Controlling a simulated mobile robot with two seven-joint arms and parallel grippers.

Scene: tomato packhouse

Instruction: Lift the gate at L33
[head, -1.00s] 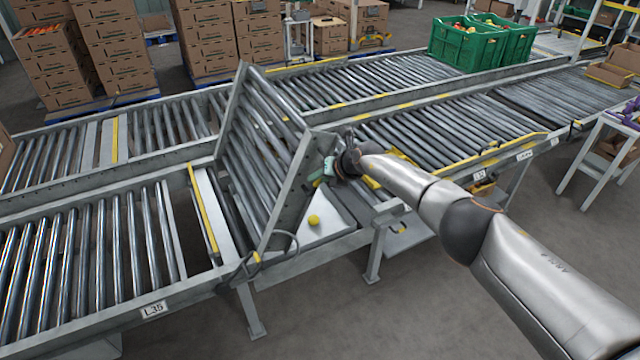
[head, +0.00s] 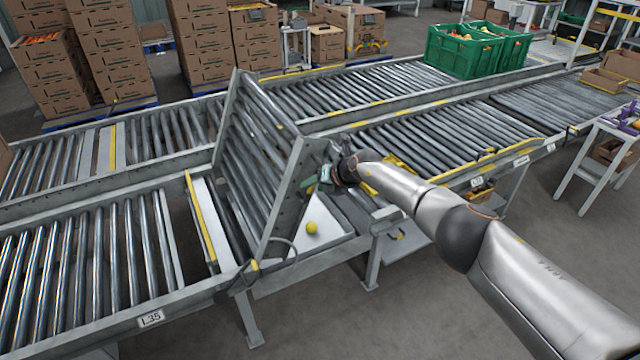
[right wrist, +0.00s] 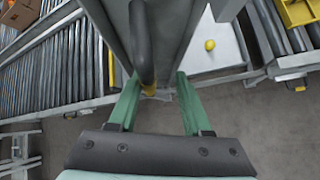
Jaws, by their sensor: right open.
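The gate (head: 272,98) is a roller section in the near conveyor line, raised steeply and tilted over the gap beside the section marked L35. No L33 label is readable. My right gripper (head: 327,175) is at the gate's raised right-hand side, with its fingers partly hidden in the head view. In the right wrist view, the two green fingers of my right gripper (right wrist: 158,76) are apart, with a dark bar with a yellow end (right wrist: 142,45) running between them. I cannot tell whether they touch it. My left gripper is out of view.
A yellow ball (head: 312,228) lies on a white plate (head: 330,238) under the gate. The L35 roller section (head: 150,319) is at left. Green crates (head: 462,50) stand on the far line, with stacked cartons (head: 112,65) behind. A white table (head: 612,128) is at right.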

